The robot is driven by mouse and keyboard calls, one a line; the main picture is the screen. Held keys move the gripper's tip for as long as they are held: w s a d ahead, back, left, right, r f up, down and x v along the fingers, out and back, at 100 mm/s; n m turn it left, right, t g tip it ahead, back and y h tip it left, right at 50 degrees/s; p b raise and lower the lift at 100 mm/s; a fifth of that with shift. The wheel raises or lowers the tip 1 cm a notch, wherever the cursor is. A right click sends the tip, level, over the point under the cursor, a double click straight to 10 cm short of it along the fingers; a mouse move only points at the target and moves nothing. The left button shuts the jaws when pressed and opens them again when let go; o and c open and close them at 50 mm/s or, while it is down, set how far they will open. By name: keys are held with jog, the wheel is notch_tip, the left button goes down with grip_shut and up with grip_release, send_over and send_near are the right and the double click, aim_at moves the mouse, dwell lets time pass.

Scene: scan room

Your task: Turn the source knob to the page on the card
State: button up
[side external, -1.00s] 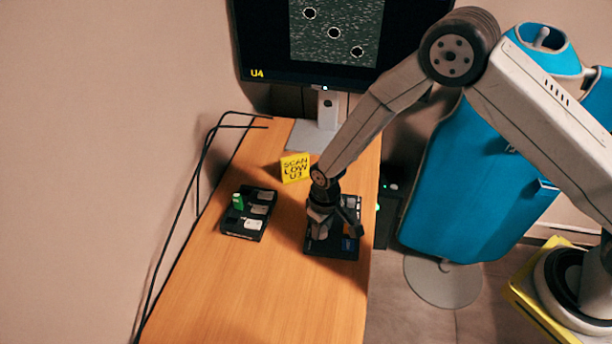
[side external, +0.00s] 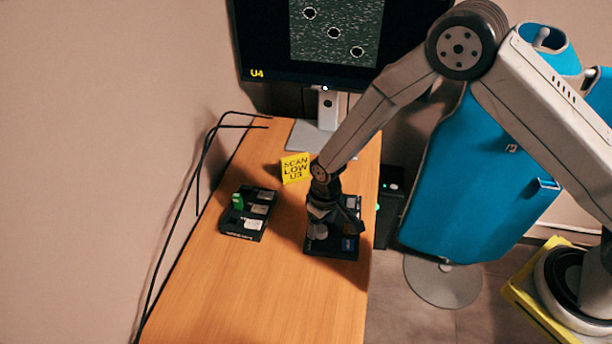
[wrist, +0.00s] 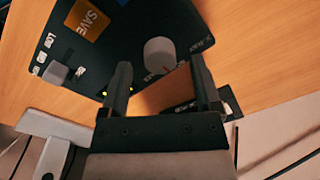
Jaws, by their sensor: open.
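The yellow card (side external: 295,168) stands on the desk and reads SCAN LOW U3. The monitor (side external: 300,40) shows a yellow U4 at its lower left. The black control panel (side external: 349,246) lies at the desk's right edge, partly hidden by my gripper (side external: 320,222). A smaller grey knob (wrist: 58,72) sits at the left, near LO lettering. I cannot read which is the source knob.
A second black box (side external: 247,222) with pale keys and a green piece (side external: 237,201) stands left on the desk (side external: 220,290). The monitor foot (side external: 312,137) is behind the card. Black cables (side external: 205,150) run along the left edge. The front desk is clear.

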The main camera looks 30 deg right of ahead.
aim_at(323, 228)
jog(key=shift+d+r, duration=0.15)
jog(key=shift+r, duration=3.15)
jog(key=shift+d+r, duration=0.4)
jog(key=s+d+r+m+t, duration=0.2)
jog(key=s+d+r, duration=1)
jog(key=s+d, duration=0.2)
jog(key=shift+d+m+t+h, duration=0.3)
jog(key=shift+d+m+t, duration=0.1)
jog(key=shift+d, duration=0.2)
